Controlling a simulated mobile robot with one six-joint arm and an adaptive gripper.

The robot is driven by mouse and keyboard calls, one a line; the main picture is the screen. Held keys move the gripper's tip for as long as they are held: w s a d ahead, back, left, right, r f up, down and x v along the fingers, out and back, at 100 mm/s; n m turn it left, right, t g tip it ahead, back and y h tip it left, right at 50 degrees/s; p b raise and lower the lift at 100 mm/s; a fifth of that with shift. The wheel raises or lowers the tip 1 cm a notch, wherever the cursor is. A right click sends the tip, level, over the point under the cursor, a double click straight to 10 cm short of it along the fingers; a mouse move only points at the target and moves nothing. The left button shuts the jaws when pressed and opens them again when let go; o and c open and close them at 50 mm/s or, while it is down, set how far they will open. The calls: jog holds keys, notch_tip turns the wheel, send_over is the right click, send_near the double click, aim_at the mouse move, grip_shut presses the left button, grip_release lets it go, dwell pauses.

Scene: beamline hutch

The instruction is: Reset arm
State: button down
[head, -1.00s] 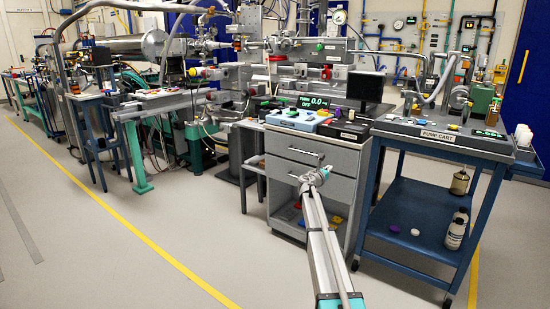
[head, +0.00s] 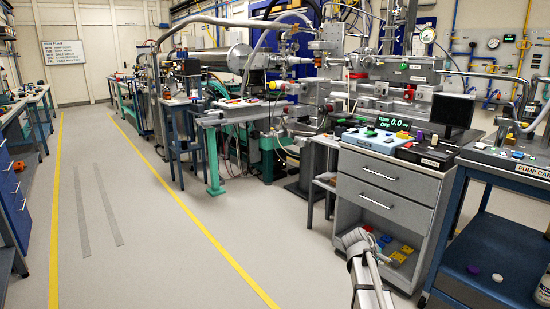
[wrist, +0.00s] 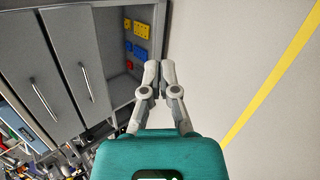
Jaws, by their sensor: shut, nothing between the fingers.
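My arm reaches up from the bottom of the head view, in front of the grey drawer cabinet (head: 385,205). My gripper (wrist: 160,66) shows in the wrist view with its two grey fingers together and nothing between them. It is over the light floor beside the cabinet's open lower shelf. In the head view the arm's end (head: 352,238) is low, near the cabinet's front left; the fingertips are hard to make out there.
Yellow and blue pieces lie on the cabinet's lower shelf (head: 398,258). The blue pump cart (head: 490,250) stands close on the right. A long beamline bench (head: 265,95) runs behind. The floor (head: 130,220) to the left is clear, with yellow lines.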

jog(key=s+a+f+m+g+y, duration=0.2)
jog(key=s+a+m+y, duration=0.2)
jog(key=s+a, duration=0.7)
jog(key=s+a+f+m+g+y, duration=0.25)
jog(key=s+a+m+y, duration=0.2)
jog(key=s+a, duration=0.65)
notch_tip(320, 180, up, 38)
jog(key=s+d+p, duration=0.1)
jog(key=d+p, duration=0.1)
jog(key=p, duration=3.6)
jog(key=shift+d+p, duration=0.3)
jog(key=shift+p, duration=0.1)
jog(key=shift+a+f, duration=0.1)
jog(key=shift+f, duration=0.05)
